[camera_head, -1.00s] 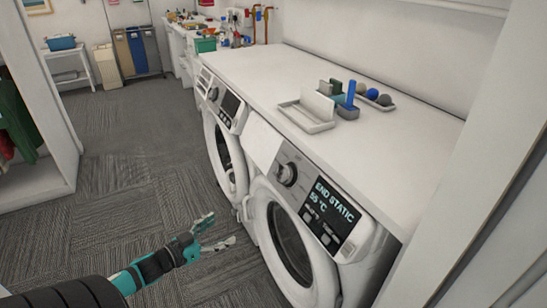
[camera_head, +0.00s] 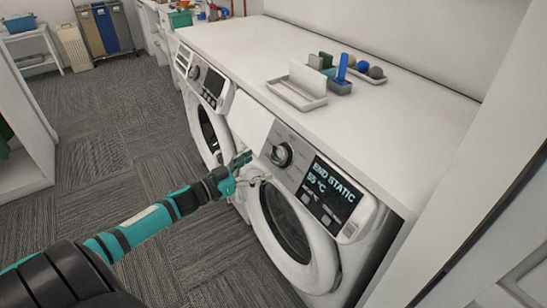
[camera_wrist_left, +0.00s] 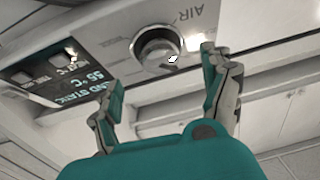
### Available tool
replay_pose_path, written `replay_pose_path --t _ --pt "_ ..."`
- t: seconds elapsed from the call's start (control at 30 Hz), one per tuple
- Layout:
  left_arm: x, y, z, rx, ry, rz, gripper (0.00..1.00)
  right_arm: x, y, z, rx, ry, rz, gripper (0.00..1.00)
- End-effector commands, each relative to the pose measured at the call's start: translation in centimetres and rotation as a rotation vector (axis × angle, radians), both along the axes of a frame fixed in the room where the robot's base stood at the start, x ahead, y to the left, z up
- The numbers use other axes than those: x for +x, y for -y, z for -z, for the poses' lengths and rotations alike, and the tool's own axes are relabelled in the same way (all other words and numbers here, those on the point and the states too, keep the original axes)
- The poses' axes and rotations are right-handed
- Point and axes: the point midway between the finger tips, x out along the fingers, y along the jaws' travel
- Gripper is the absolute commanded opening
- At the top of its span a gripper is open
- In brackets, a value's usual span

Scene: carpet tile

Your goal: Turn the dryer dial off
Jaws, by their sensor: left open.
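The dryer (camera_head: 290,225) is the nearer white front-loading machine, with a lit display (camera_head: 330,190) reading "END STATIC 55 °C". Its round silver dial (camera_head: 281,155) sits left of the display. In the left wrist view the dial (camera_wrist_left: 157,48) lies ahead, beyond and between the fingers, with a small white mark on its lower right edge. My left gripper (camera_head: 247,168) is open and empty, just left of the dial in the head view and apart from it. It also shows in the left wrist view (camera_wrist_left: 165,95). My right gripper is not in view.
A second white machine (camera_head: 207,95) stands to the left. The white countertop (camera_head: 390,130) above holds a tray (camera_head: 297,95) and small items. A white door frame (camera_head: 470,200) is close on the right. Carpet floor (camera_head: 130,130) on the left is clear.

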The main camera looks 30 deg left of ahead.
Motion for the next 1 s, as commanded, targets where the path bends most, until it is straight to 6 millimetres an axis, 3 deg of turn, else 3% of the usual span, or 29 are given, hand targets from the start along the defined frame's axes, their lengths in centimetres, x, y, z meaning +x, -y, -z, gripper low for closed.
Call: replay_pose_path --t 0.1,0.3,0.77,1.0 --pt "2.3 0.8 -0.3 -0.002 0.006 0.000 0.81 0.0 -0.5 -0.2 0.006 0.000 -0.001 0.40" --pt "4.9 1.8 -0.1 -0.002 0.002 -0.001 0.81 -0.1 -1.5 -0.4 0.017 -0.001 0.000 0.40" --pt "6.1 2.3 0.0 0.000 0.000 0.000 0.81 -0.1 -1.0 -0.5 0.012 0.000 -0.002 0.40" --pt "6.1 2.3 0.0 0.000 0.000 0.000 0.53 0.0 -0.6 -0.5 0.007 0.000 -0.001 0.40"
